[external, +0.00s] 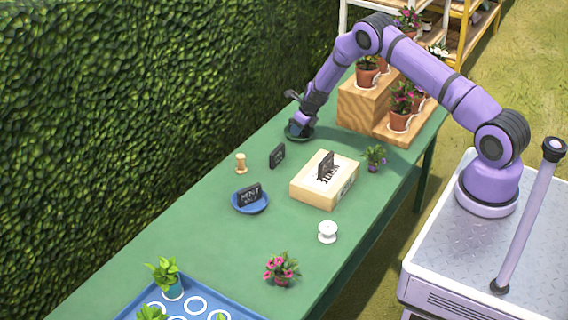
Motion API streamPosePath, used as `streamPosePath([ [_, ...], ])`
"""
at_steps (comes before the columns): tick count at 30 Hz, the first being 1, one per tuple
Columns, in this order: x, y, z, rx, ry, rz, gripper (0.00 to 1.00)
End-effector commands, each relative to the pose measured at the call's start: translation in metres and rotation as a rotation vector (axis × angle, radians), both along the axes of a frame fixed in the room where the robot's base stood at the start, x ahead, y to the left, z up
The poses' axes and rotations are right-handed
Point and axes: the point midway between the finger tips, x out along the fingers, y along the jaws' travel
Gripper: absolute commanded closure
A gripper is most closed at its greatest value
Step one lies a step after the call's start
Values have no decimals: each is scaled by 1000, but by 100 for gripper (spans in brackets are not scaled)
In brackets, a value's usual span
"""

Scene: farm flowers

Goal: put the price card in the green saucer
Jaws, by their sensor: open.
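The green saucer (290,136) is a dark green dish on the far part of the table. My gripper (301,126) is low over it, pointing down, and covers much of it. The gripper is open; its fingertips are small, and I cannot tell if anything lies between them or in the saucer. A small black price card (277,156) stands on the table, nearer the camera than the saucer. Another black card with white writing (249,195) stands in a blue saucer (238,208). A third dark card (325,166) stands on a pale wooden box (311,193).
A wooden peg (241,163), a white spool (327,232) and small potted plants (281,268) stand on the green table (190,235). Wooden steps (362,104) with pots rise right of my gripper. A blue tray (240,312) is at the near end. A hedge lines the left.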

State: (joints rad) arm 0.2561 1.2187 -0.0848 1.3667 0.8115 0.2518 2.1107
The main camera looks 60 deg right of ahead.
Motion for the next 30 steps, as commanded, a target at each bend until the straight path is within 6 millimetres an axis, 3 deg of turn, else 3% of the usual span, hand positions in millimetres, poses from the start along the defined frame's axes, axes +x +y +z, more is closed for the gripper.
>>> streamPosePath([
  [7,-4,0,15,0,-1,0,58],
  [21,-36,0,91,0,-1,0,58],
  [30,-45,1,116,-3,-2,10,58],
])
